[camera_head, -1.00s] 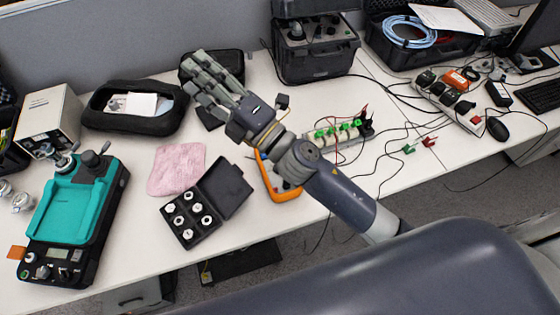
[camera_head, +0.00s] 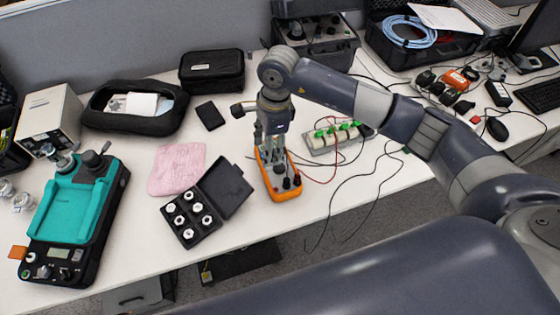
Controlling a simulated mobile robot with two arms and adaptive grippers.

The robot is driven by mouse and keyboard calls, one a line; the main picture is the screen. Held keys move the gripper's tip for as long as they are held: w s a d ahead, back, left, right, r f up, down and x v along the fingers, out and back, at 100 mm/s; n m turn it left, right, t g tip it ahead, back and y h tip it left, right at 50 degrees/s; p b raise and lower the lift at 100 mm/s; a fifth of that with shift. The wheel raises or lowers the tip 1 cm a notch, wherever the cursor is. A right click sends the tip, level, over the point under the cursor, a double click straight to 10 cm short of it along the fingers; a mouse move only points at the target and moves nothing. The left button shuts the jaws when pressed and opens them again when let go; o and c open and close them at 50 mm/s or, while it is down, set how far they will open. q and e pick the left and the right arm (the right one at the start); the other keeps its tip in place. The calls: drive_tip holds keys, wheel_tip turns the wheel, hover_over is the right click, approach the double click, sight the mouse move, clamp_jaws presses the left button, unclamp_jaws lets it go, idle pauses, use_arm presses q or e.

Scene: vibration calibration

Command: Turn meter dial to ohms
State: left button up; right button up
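The meter (camera_head: 287,194) is an orange handheld unit lying on the table right of the open black case. Its lower end, with several dark sockets or plugs, shows. Its dial is hidden behind my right gripper (camera_head: 273,163). That gripper points down over the upper and middle part of the meter, with its fingers at or just above the face. I cannot tell whether the fingers touch the dial or how far apart they are. My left gripper is not in view.
An open black case (camera_head: 236,184) with several metal pieces lies left of the meter. A pink cloth (camera_head: 176,169) and teal device (camera_head: 68,210) lie further left. A power strip (camera_head: 324,145) with green plugs is at the right, with loose cables (camera_head: 350,188) near the table's front edge.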

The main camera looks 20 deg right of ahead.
sight(279, 167)
drive_tip(key=shift+h, duration=0.8)
drive_tip(key=d+f, duration=0.1)
drive_tip(key=f, duration=0.2)
drive_tip(key=d+f+p, duration=0.1)
drive_tip(key=f, duration=0.3)
drive_tip(key=d+f+p, duration=0.1)
drive_tip(key=f, duration=0.2)
drive_tip(key=shift+w+d+f, duration=0.2)
drive_tip(key=shift+w, duration=0.2)
drive_tip(key=shift+c, duration=0.5)
drive_tip(key=c, duration=1)
